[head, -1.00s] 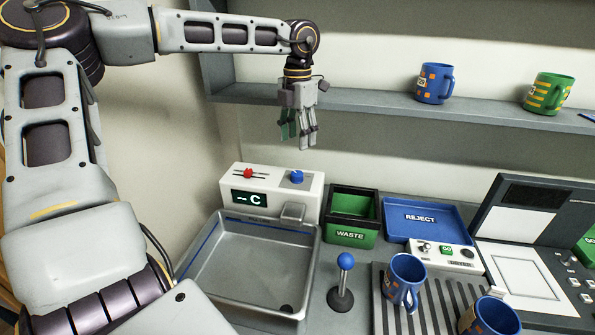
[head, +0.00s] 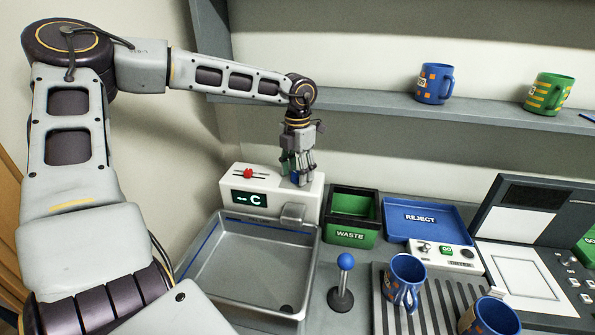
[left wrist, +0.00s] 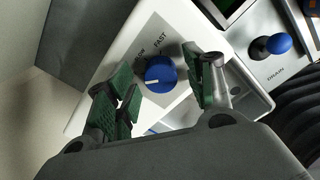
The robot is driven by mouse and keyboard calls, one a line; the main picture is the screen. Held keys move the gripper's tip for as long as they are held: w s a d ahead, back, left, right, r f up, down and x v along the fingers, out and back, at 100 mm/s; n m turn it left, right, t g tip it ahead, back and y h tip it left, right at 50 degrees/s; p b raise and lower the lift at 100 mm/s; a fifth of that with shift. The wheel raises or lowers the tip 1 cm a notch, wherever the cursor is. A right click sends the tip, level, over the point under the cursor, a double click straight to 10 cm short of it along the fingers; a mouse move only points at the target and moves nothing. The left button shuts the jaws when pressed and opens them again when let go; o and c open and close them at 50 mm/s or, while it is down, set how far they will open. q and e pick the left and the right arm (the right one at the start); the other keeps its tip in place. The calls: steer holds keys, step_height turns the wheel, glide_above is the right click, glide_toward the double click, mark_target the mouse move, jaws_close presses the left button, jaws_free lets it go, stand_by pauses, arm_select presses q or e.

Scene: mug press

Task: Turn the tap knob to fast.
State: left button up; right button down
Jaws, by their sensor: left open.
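The tap unit (head: 262,192) is a white box behind the sink, with a red slider, a display reading "-- C" and a spout. Its blue tap knob (left wrist: 160,74) shows in the left wrist view, with the words SLOW and FAST above it. A white mark on the knob lies at its lower left, away from FAST. My left gripper (head: 297,180) is open above the right part of the unit. In the left wrist view its green-padded fingers (left wrist: 163,84) are on either side of the knob, apparently apart from it. In the head view the fingers mostly hide the knob.
The steel sink (head: 205,262) lies in front of the unit. A green waste bin (head: 350,237) stands close on the right, with a blue reject tray (head: 425,212) beyond. A blue-topped lever (head: 345,262) stands right of the sink. A shelf (head: 370,105) with mugs runs above.

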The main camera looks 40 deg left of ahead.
arm_select(q)
steer(key=c, duration=1)
